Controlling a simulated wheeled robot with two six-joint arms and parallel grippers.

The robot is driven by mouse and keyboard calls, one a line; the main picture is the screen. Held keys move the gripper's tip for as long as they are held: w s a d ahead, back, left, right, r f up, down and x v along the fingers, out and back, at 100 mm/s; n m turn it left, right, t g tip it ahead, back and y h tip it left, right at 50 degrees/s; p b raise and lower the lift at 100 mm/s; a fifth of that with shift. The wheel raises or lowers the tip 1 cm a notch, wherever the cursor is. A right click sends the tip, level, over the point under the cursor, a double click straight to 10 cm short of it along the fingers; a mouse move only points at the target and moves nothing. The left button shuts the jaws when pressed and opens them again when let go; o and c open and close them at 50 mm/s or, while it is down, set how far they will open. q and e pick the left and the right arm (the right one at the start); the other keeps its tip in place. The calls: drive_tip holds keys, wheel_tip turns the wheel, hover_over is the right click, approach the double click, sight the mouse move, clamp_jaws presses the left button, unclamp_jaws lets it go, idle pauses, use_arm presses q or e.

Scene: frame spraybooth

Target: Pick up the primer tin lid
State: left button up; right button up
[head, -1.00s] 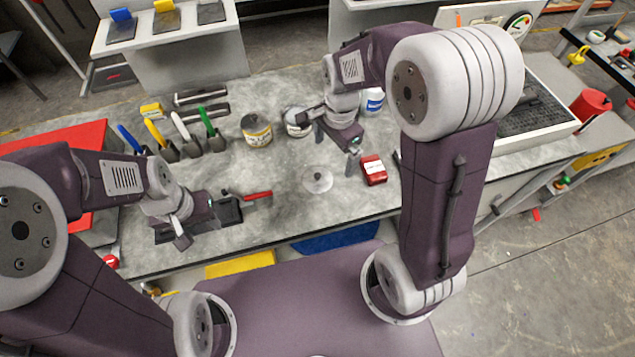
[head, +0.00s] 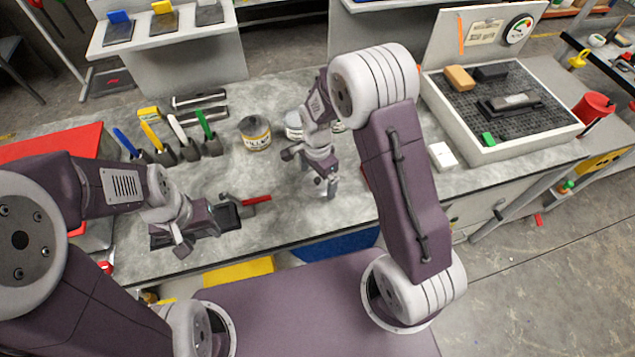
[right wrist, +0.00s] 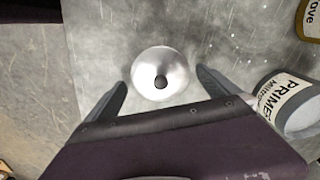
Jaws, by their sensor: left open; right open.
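The primer tin lid (right wrist: 150,62), a round silver disc with a dark knob, lies flat on the grey worktop in the right wrist view. My right gripper (right wrist: 160,84) is open, with one fingertip on either side of the lid and apart from it. In the head view my right gripper (head: 326,186) points down over the worktop and hides the lid. The primer tin (right wrist: 294,104) stands to the right in the right wrist view; its top part shows in the head view (head: 293,121). My left gripper (head: 199,232) is open and empty, near a red-handled tool (head: 256,199).
A filler tin (head: 255,136) stands left of the primer tin. Several coloured-handled tools (head: 178,128) stand behind my left gripper. A white-rimmed tray (head: 545,146) with blocks sits at the right. A small white box (head: 442,156) lies beside it.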

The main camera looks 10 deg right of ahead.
sight(320, 180)
drive_tip(key=shift+w+f, duration=0.1)
drive_tip(key=shift+f, duration=0.35)
drive_tip(key=c, duration=1.2)
drive_tip(key=shift+r, duration=0.15)
drive_tip(key=shift+r, duration=0.3)
drive_tip(key=r, duration=0.3)
drive_tip(key=shift+s+d+r, duration=0.3)
drive_tip(key=shift+s+r, duration=0.05)
drive_tip(key=shift+r, duration=0.05)
drive_tip(key=s+d+r, duration=0.4)
drive_tip(key=s, duration=0.1)
drive_tip(key=s+d+r+b, duration=0.1)
drive_tip(key=s+d+r, duration=0.1)
drive_tip(key=s+d, duration=0.1)
drive_tip(key=shift+s+r, duration=0.2)
drive_tip(key=shift+s, duration=0.05)
